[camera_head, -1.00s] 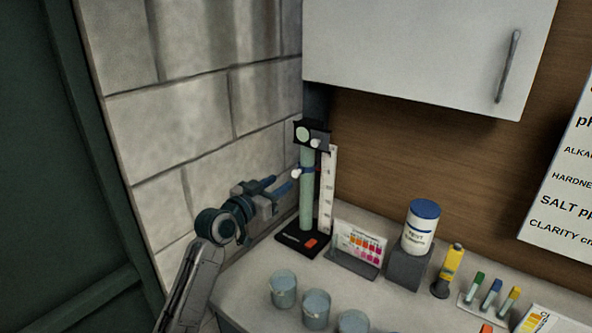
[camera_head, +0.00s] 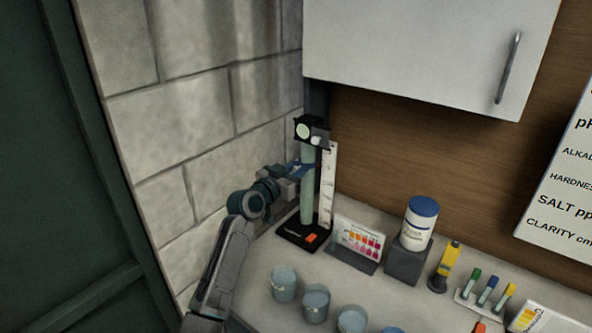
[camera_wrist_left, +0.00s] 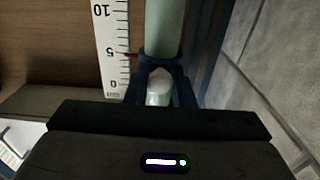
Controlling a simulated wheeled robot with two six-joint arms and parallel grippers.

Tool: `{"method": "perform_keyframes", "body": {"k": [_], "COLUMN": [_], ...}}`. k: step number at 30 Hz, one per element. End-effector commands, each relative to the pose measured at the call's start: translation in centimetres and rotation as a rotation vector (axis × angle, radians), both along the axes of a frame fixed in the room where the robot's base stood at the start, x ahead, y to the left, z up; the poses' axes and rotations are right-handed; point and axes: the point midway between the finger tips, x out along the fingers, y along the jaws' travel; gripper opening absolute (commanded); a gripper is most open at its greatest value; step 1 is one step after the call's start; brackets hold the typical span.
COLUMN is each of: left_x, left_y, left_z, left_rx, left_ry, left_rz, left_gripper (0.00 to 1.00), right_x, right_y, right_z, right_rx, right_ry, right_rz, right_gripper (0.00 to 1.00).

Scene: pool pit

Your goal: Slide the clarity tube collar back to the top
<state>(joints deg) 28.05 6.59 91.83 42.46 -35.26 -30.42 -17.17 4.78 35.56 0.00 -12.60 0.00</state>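The clarity tube (camera_head: 307,205) stands upright on a black base (camera_head: 290,236) near the wall, with a dark viewing head (camera_head: 311,132) on top. The blue collar (camera_head: 304,169) is below that head, partly hidden by my left gripper (camera_head: 303,173). In the left wrist view the pale tube (camera_wrist_left: 164,25) rises behind the gripper. The collar's white knob (camera_wrist_left: 159,82) lies between the fingers of my left gripper (camera_wrist_left: 160,92), one on each side. I cannot tell whether they press on it. My right gripper is not in view.
A white scale (camera_head: 327,185) stands right beside the tube. The block wall (camera_head: 200,130) is close on the left, a white cabinet (camera_head: 420,50) above. Beakers (camera_head: 284,284), a colour chart (camera_head: 358,241) and a lidded jar (camera_head: 420,222) stand on the counter.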

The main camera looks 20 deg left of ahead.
Motion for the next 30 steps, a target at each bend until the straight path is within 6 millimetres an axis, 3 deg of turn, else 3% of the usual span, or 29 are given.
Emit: {"method": "perform_keyframes", "body": {"k": [8, 16, 25, 26, 27, 30], "left_x": [0.0, 0.0, 0.0, 0.0, 0.0, 0.0], "left_y": [0.0, 0.0, 0.0, 0.0, 0.0, 0.0], "left_z": [0.6, 5.3, 5.8, 5.8, 5.8, 5.7], "left_rx": [0.001, 0.002, 0.0, -0.001, -0.001, 0.0], "left_ry": [0.0, -0.004, -0.006, -0.007, -0.008, -0.005], "left_rz": [0.0, 0.0, 0.001, 0.001, 0.001, 0.001], "left_gripper": [0.0, 0.0, 0.0, 0.25, 0.33, 0.37], "right_x": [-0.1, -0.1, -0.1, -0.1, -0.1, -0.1], "right_y": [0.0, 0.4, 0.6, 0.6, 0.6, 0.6], "right_z": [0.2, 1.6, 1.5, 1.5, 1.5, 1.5], "right_rx": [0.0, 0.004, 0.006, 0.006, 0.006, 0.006], "right_ry": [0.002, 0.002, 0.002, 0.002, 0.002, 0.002], "right_rz": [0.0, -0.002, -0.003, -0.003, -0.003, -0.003], "right_gripper": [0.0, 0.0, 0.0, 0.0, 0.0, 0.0]}}
